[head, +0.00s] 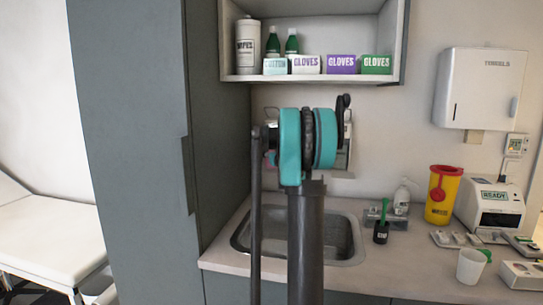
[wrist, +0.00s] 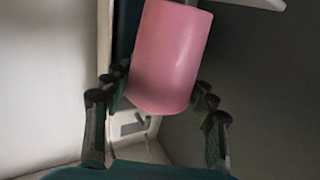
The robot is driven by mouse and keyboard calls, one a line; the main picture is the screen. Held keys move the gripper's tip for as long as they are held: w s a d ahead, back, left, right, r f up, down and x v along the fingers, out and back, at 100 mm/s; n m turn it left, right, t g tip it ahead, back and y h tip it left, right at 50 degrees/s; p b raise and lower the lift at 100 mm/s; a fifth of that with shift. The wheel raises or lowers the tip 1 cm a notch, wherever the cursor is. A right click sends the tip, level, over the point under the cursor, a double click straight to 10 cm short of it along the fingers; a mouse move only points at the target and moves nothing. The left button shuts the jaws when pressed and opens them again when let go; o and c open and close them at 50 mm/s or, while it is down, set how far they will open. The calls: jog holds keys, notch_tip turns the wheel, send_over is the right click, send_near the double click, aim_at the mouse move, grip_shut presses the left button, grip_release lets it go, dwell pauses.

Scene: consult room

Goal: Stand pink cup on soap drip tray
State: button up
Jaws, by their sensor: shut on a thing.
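The pink cup (wrist: 172,55) is between the fingers of my gripper (wrist: 163,82) in the wrist view. My gripper is shut on it, and the cup looks slightly tilted in that picture. In the head view my arm hides the cup and most of my gripper. A low grey tray (head: 373,212), which looks like the soap drip tray, lies on the counter right of the sink. A clear soap bottle (head: 402,197) stands at its right end. A dark pot with a green-handled brush (head: 381,231) stands in front and covers part of the tray.
The sink (head: 342,240) is left of the tray, partly behind my arm. A yellow sharps bin (head: 442,194), a white machine (head: 494,208) and a white cup (head: 470,267) stand to the right. An open shelf (head: 238,78) with boxes hangs above. The counter front (head: 400,275) has bare room.

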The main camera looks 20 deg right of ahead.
jog(key=shift+f, duration=0.55)
jog(key=o, duration=0.9)
jog(key=shift+f, duration=0.15)
jog(key=s, duration=0.8)
jog(key=s+a, duration=0.1)
jog(key=s, duration=0.3)
